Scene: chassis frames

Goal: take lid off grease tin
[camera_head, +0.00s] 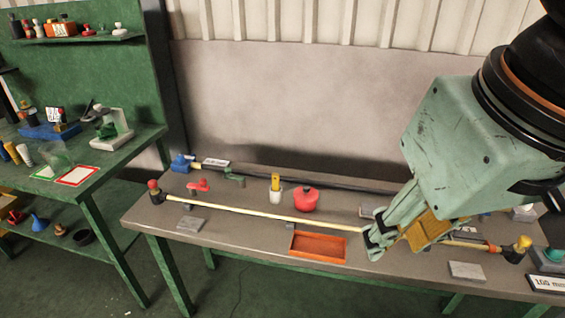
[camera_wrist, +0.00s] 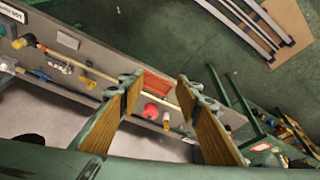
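A round red tin-like object (camera_head: 306,199) with a small knob on top stands on the grey bench, and I take it to be the grease tin with its lid on. It also shows in the wrist view (camera_wrist: 150,111), between and beyond my fingers. My gripper (camera_head: 396,242) is to the right of the tin and apart from it, above the bench. In the wrist view my gripper (camera_wrist: 160,82) has its two wood-coloured finger pads spread wide with nothing held between them.
A white cup with a yellow handle (camera_head: 275,194) stands just left of the tin. An orange tray (camera_head: 318,246) lies in front. A long pale rod (camera_head: 250,212) runs along the bench (camera_head: 150,219). A green shelf unit (camera_head: 96,176) stands at left.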

